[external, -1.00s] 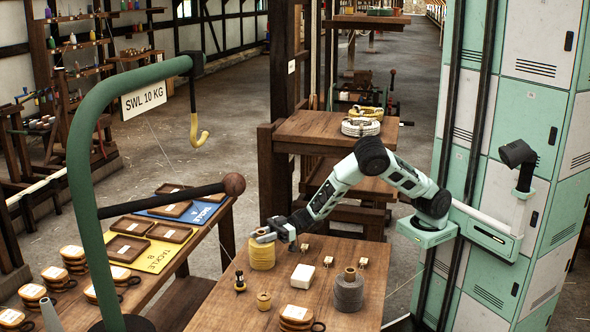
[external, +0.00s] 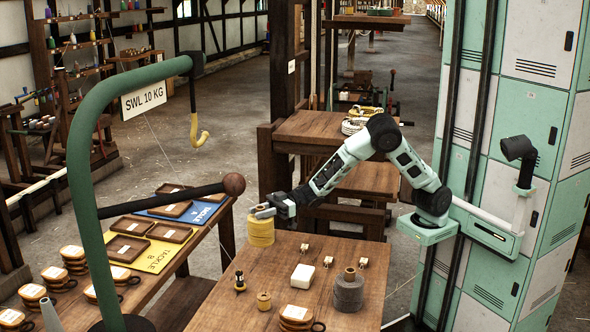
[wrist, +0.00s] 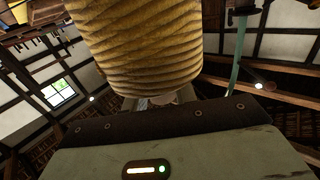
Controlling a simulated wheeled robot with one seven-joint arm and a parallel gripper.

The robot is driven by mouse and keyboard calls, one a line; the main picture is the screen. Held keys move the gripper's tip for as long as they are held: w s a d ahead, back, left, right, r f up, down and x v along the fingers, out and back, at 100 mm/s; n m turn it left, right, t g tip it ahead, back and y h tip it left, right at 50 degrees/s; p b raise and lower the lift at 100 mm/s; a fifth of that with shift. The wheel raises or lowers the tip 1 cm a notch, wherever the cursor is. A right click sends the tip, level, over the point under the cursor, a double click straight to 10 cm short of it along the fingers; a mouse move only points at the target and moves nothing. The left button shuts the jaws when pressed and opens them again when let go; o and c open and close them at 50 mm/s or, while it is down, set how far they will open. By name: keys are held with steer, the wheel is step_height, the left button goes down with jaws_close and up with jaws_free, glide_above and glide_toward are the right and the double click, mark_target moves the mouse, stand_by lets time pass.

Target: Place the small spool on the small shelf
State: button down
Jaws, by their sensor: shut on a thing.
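My gripper (external: 265,211) is shut on the top of a yellow rope-wound spool (external: 261,232) and holds it upright, raised above the far left part of the wooden table (external: 320,263). In the wrist view the yellow winding (wrist: 145,45) fills the upper middle, and the fingertips are hidden. A larger grey spool (external: 348,294) stands at the table's right side. A little tan spool (external: 263,301) stands near the front left. I cannot tell which surface is the small shelf; a wooden tiered stand (external: 318,125) with rope coils on top is behind the table.
A white block (external: 302,276), several small tagged pieces and a dark-topped small piece (external: 240,281) sit on the table. A green crane post (external: 90,150) and a side bench with trays (external: 131,225) stand at left. Green lockers (external: 530,120) stand at right.

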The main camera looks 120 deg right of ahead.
step_height(320, 180, up, 44)
steer(key=s+d+f+p, duration=0.4)
steer(key=s+d+p, duration=0.8)
steer(key=d+p, duration=0.45)
steer(key=s+d+r+m+h+p, duration=0.1)
steer(key=s+r+p, duration=0.1)
steer(key=s+p, duration=0.8)
steer(key=s+d+r+h+p, duration=0.1)
steer(key=s+d+r+p, duration=0.15)
steer(key=s+p, duration=0.7)
step_height(320, 180, down, 15)
steer(key=s, duration=0.2)
steer(key=shift+a+f, duration=0.2)
steer(key=shift+a, duration=0.05)
